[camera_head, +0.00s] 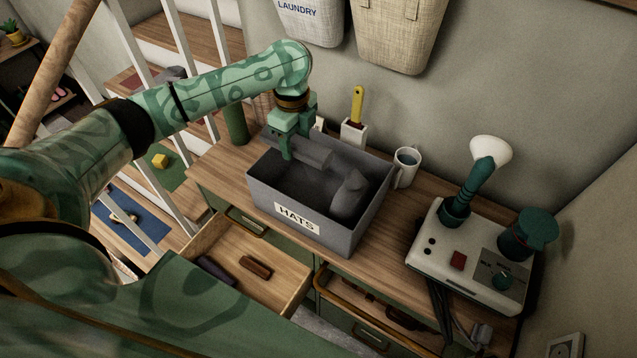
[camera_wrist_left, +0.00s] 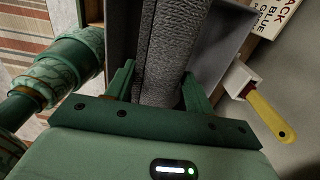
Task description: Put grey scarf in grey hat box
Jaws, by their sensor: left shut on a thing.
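The grey hat box (camera_head: 370,213), an open bin with a "HATS" label on its front, stands on the wooden bench top. My left gripper (camera_head: 297,148) is over the box's back left part, shut on the grey scarf (camera_head: 316,153), a ribbed grey roll. In the left wrist view the scarf (camera_wrist_left: 168,50) runs between both fingers, with the box's grey wall (camera_wrist_left: 222,45) behind it. I cannot tell whether the scarf touches the box. Another grey rounded thing (camera_head: 350,194) is inside the box at the right. My right gripper is not in view.
A white holder with a yellow-handled tool (camera_head: 357,105) and a mug (camera_head: 405,166) stand behind and right of the box. A white appliance (camera_head: 470,250) with dark green parts is at the right. An open drawer (camera_head: 285,283) juts out in front; stair railings are left.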

